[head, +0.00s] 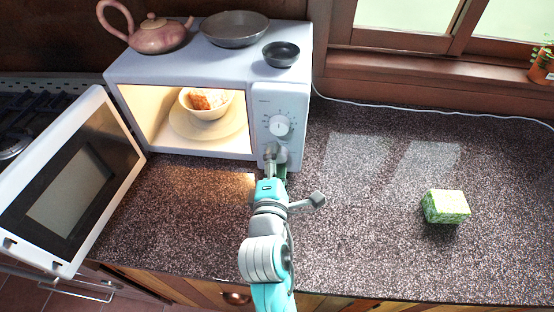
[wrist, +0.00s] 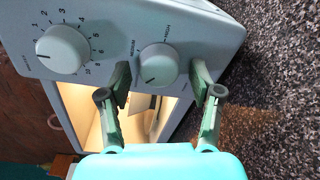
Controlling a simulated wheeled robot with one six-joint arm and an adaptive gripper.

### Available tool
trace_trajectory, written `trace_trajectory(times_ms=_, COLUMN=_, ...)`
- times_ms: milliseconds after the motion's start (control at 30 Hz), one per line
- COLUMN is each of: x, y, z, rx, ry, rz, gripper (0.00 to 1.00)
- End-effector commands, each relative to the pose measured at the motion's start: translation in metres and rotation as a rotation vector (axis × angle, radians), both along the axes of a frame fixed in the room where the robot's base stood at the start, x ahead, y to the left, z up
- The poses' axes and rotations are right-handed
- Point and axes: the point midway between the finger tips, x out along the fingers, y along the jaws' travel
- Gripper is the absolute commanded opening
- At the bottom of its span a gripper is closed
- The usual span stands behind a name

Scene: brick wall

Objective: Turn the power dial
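The white microwave (head: 205,163) stands on the counter with its door (head: 75,185) swung wide open to the left. The power dial (wrist: 158,66) is the round knob with worded markings in the wrist view; in the head view it is largely hidden behind my gripper (head: 276,160). The numbered dial (wrist: 63,50) is beside it in the wrist view and above it in the head view (head: 279,125). My gripper (wrist: 160,78) is open. Its two fingers stand on either side of the power dial, with a small gap visible on each side.
A bowl of food (head: 207,106) sits on the plate (head: 222,126) inside the lit microwave. A teapot (head: 157,37), a large pan (head: 235,29) and a small bowl (head: 281,54) stand on top. A green box (head: 446,206) lies on the right counter, which is otherwise mostly clear.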

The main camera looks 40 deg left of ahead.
Motion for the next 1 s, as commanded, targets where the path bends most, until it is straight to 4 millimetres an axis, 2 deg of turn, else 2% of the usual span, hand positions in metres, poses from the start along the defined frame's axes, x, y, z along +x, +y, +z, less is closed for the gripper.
trace_trajectory(times_ms=367, x=-0.006, y=-0.004, z=0.0, rx=0.001, ry=-0.001, rz=0.0, gripper=0.66)
trace_trajectory(times_ms=467, x=-0.016, y=-0.01, z=0.001, rx=0.001, ry=-0.001, rz=0.002, gripper=0.66)
trace_trajectory(times_ms=800, x=-0.072, y=-0.045, z=0.004, rx=-0.001, ry=0.0, rz=0.002, gripper=0.66)
trace_trajectory(times_ms=1000, x=-0.094, y=-0.06, z=0.006, rx=0.0, ry=-0.001, rz=0.001, gripper=0.66)
